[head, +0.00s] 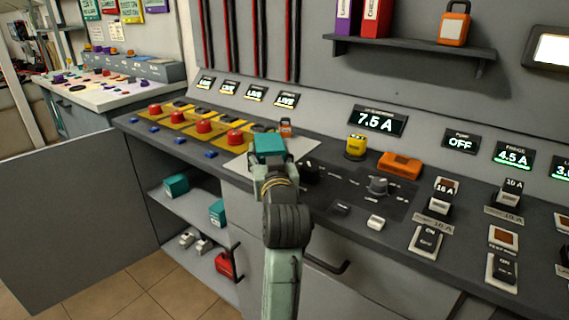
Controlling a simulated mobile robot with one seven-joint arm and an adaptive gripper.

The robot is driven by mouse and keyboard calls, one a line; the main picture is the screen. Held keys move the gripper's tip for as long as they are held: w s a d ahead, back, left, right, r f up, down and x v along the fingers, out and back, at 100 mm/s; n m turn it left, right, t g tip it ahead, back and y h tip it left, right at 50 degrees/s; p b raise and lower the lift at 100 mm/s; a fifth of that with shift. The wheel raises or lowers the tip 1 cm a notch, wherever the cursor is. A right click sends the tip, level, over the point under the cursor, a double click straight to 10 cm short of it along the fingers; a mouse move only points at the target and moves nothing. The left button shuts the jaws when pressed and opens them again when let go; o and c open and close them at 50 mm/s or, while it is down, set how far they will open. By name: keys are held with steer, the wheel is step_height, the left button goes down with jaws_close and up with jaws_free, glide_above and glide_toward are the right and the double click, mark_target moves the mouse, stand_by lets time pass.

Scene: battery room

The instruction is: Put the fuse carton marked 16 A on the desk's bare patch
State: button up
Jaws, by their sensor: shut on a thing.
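My gripper (269,165) is seen from behind at the end of my arm, in the middle of the head view. It is shut on a teal carton (268,144), which shows just beyond it at the pale bare patch (302,148) of the desk. The carton covers part of the patch; I cannot tell whether it touches the surface. No 16 A mark is readable on it. Two similar teal cartons stand below the desk, one on the shelf (175,186) and one further right (217,212); their marks are not readable either.
Red buttons on yellow bases (204,126) line the desk to the left. A small orange object (285,128) stands just behind the carton. An open door (75,230) hangs at left.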

mark_target(284, 153)
steer(key=d, duration=0.1)
steer(key=w+d, duration=0.1)
steer(key=d, duration=0.1)
steer(key=shift+d, duration=0.2)
steer(key=shift+f+p, duration=0.45)
steer(key=shift+f, duration=1.4)
steer(key=shift+f, duration=0.35)
steer(key=o, duration=1.6)
